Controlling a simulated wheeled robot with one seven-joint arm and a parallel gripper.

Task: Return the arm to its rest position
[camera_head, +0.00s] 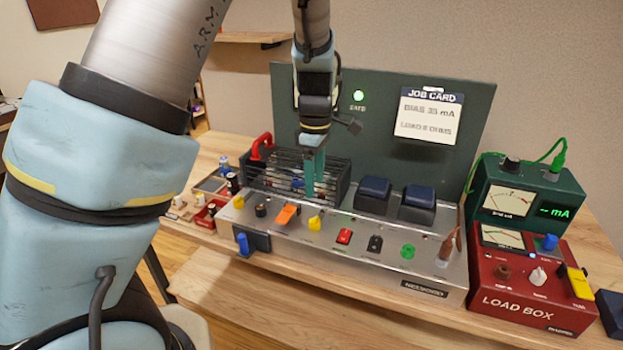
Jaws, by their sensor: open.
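My arm (95,200) fills the left side of the head view and reaches over to the workbench. My gripper (314,190) points straight down above the rear part of the silver amp chassis (330,262), close in front of the dark caged section. Its teal fingers overlap each other from this angle, so the gap between them is hard to see. I see nothing held in it. I cannot tell whether the fingertips touch the chassis.
Near the gripper are orange (287,214) and yellow (315,222) knobs, the wire cage (262,172) and dark blue transformers (374,190). A green panel (380,120) stands behind. A red load box (525,280) and green meter (515,195) stand at right.

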